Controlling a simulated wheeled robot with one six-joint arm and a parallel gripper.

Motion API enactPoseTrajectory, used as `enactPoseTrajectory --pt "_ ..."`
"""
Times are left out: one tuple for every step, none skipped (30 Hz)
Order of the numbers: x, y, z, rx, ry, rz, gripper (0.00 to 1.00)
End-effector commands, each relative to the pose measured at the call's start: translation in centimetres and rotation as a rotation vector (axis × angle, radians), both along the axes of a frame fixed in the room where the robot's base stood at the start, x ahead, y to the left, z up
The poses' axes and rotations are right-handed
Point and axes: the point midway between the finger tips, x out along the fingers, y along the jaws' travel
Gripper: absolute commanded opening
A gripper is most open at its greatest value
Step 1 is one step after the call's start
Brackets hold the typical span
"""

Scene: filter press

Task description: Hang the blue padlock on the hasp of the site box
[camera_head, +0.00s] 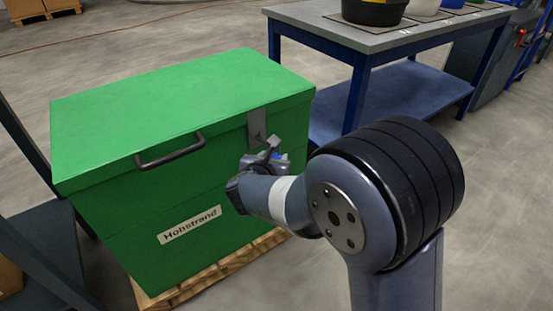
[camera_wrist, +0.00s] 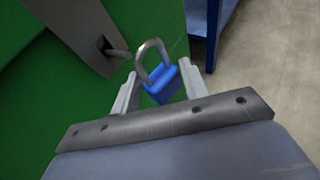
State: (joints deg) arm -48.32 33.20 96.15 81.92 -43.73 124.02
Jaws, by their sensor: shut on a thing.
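The site box (camera_head: 180,110) is green, with a closed lid, and stands on a wooden pallet. Its grey hasp (camera_head: 257,127) hangs on the front near the right end. In the wrist view the hasp (camera_wrist: 82,35) is a grey plate with a slot and a metal staple at its lower end. My gripper (camera_head: 272,157) is just in front of the hasp. It is shut on the blue padlock (camera_wrist: 162,86), whose steel shackle points up toward the staple. The shackle is close to the staple's tip; I cannot tell whether they touch. In the head view the padlock (camera_head: 279,155) is mostly hidden by my gripper.
A blue workbench (camera_head: 340,42) with a grey top and several tubs stands behind and right of the box. A dark shelf frame (camera_head: 40,225) is at the left. A black handle (camera_head: 170,152) sticks out from the box front. Floor is free at the right.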

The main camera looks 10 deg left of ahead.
Motion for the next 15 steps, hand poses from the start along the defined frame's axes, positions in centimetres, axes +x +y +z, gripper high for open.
enactPoseTrajectory --pt "0.2 0.3 0.2 0.000 -0.001 0.000 0.18" --pt "0.3 0.4 0.1 0.000 0.000 0.000 0.18" --pt "0.5 0.6 0.1 -0.001 0.000 0.000 0.18" --pt "0.6 0.7 0.1 0.000 0.000 0.000 0.18" --pt "0.7 0.9 0.1 0.000 -0.001 0.000 0.18" --pt "0.9 1.1 0.1 0.000 -0.001 0.000 0.18" --pt "1.0 1.2 0.0 0.000 0.000 0.000 0.18" --pt "1.1 1.3 0.0 -0.001 0.000 0.000 0.18" --pt "1.3 1.5 0.0 0.000 0.000 0.000 0.18" --pt "1.4 1.6 0.0 0.000 -0.001 0.000 0.18" --pt "1.5 1.8 0.0 0.000 -0.001 0.000 0.18" --pt "1.7 2.0 0.0 0.000 0.000 0.000 0.18" --pt "1.8 2.1 0.0 0.000 0.000 0.000 0.18" --pt "1.9 2.2 0.0 0.000 0.000 0.000 0.18" --pt "2.1 2.4 0.0 0.000 -0.001 0.000 0.18"
